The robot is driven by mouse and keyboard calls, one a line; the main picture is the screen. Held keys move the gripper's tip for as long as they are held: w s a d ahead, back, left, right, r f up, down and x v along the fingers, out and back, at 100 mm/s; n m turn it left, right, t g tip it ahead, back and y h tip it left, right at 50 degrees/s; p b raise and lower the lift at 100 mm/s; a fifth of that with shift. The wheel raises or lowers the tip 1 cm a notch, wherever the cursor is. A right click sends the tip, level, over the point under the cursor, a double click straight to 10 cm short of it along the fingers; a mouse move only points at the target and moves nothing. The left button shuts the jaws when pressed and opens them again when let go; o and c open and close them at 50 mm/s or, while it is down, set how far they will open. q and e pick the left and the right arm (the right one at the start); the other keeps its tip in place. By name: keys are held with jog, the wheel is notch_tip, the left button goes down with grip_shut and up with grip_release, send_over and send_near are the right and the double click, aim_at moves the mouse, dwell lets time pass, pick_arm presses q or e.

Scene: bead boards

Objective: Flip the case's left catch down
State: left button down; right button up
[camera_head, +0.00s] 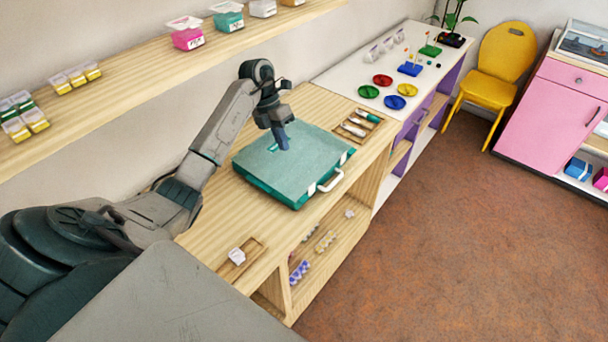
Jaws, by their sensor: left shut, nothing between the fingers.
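A closed teal case (290,170) lies flat on the wooden cabinet top. Its white handle (331,181) sticks out from the front edge, at the lower right in the head view. I cannot tell whether the fingertips touch the lid. My right gripper is not in view.
A tray of small tools (358,124) sits right of the case. A small wooden tray (240,257) lies near the cabinet's near end. A wall shelf (130,80) with boxes runs behind my left arm. The cabinet top between case and small tray is clear.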

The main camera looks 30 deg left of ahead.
pick_arm(q)
jog(key=b, duration=0.6)
send_near(307, 187)
jog(key=a+f, duration=0.1)
jog(key=f, duration=0.1)
jog(key=a+f, duration=0.1)
jog(key=f, duration=0.1)
jog(key=shift+w+a, duration=0.25)
jog(key=shift+a, duration=0.05)
jog(key=shift+d+p+x, duration=0.2)
jog(key=shift+p+x, duration=0.7)
jog(key=shift+x, duration=0.1)
jog(key=shift+s+d+r+p, duration=0.1)
jog(key=shift+d+p, duration=0.35)
jog(key=shift+d, duration=0.1)
jog(key=shift+s+d+r+p, duration=0.1)
jog(key=shift+d+p, duration=0.3)
jog(key=shift+d, duration=0.2)
jog(key=shift+d+f+p, duration=0.25)
jog(key=shift+d+p, duration=0.1)
jog(key=shift+d, duration=0.5)
jog(key=shift+s+a, duration=0.1)
jog(key=shift+s, duration=0.05)
